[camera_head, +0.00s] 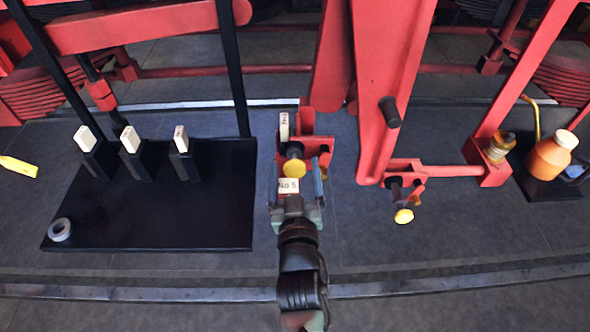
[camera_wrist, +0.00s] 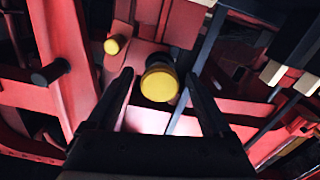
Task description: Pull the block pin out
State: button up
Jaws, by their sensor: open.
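A pin with a round yellow head (camera_head: 292,168) stands in a red bracket (camera_head: 319,148) at the middle, above a white tag marked "No 5" (camera_head: 288,185). Its head also shows in the wrist view (camera_wrist: 159,83), between my fingers. My gripper (camera_head: 295,176) is open, with one finger on each side of the head. No contact with the head is visible. A second yellow-headed pin (camera_head: 404,215) stands in a red bracket to the right; a smaller yellow head shows at upper left in the wrist view (camera_wrist: 114,45). The pins' lower ends are hidden.
A black board (camera_head: 215,225) on the left holds several black posts with white blocks and a grey ring (camera_head: 60,230). Red beams (camera_head: 385,70) rise close behind and right of my gripper. An orange bottle (camera_head: 550,157) stands at far right.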

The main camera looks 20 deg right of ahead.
grip_shut()
dwell(0.4)
